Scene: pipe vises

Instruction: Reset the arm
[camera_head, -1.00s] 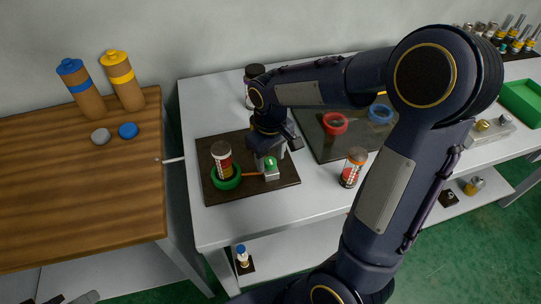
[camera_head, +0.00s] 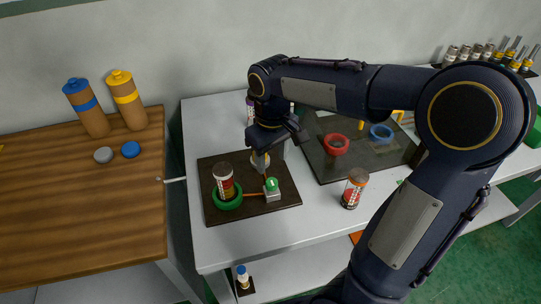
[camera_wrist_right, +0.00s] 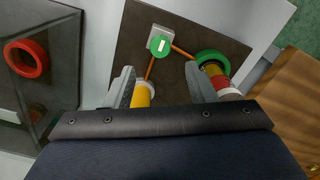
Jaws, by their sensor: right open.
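My right gripper (camera_head: 270,156) is above the dark board (camera_head: 285,204) on the white table, behind the green button. My left gripper is not in view.
A second board (camera_head: 328,172) holds a red ring (camera_head: 336,144) and a blue ring (camera_head: 381,133). A wooden table (camera_head: 70,205) with two brown bottles is at left. The white table's front left is clear.

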